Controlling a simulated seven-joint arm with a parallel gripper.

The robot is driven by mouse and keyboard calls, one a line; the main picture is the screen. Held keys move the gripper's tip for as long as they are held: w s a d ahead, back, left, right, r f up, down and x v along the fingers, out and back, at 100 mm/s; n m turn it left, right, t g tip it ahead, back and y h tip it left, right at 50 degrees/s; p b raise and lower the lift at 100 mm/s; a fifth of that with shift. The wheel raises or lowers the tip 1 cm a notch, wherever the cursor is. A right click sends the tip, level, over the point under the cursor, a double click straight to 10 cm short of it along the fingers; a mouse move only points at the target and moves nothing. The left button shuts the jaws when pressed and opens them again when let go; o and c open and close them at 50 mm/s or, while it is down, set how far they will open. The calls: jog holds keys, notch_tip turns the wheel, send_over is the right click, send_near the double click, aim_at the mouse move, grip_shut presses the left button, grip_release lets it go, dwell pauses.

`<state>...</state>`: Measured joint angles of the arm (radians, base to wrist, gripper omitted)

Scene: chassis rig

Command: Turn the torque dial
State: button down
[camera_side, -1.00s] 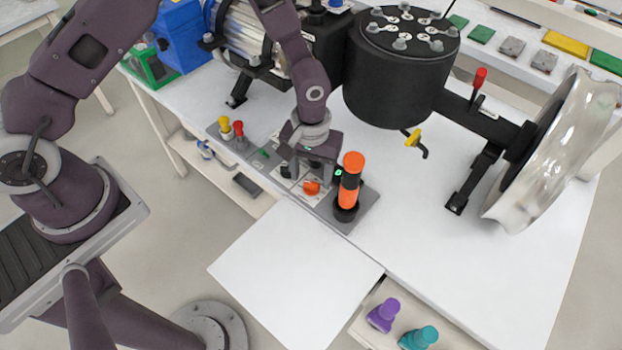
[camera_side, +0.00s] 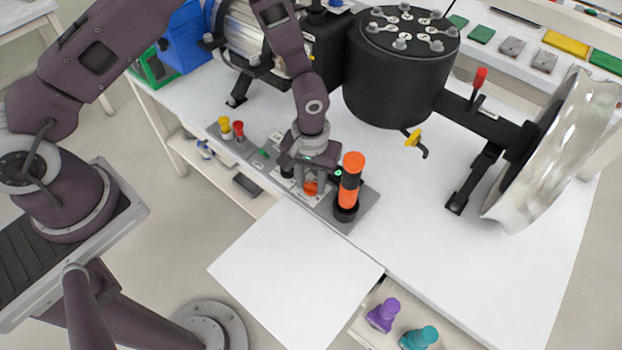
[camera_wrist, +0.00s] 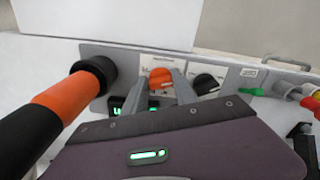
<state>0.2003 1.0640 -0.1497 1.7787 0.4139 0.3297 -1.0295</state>
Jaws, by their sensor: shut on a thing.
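The control panel (camera_side: 331,207) lies along the table's front edge. Its orange dial (camera_side: 311,187) sits between the fingers of my gripper (camera_side: 307,184), which is shut on it from above. In the wrist view the orange dial (camera_wrist: 161,78) shows between the two grey fingertips (camera_wrist: 164,84). A black dial (camera_wrist: 208,83) stands just right of it there, outside the fingers. The labels by the dials are too small to read, and the display behind the fingers is partly hidden.
An orange-and-black upright tool (camera_side: 349,185) stands close to the right of my gripper in the side view. Yellow and red knobs (camera_side: 232,129) stand at the panel's left end. A black drum (camera_side: 395,75) and a silver wheel rim (camera_side: 555,150) stand behind and right.

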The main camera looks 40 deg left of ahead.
jog(key=m, duration=0.8)
jog(key=shift+a+m, duration=0.15)
jog(key=shift+m, duration=0.25)
jog(key=m, duration=0.4)
jog(key=shift+w+r, duration=0.1)
jog(key=shift+a+m, duration=0.1)
jog(key=shift+m, duration=2.1)
jog(key=shift+w+m, duration=0.1)
jog(key=shift+m, duration=0.2)
jog(key=c, duration=1)
grip_release()
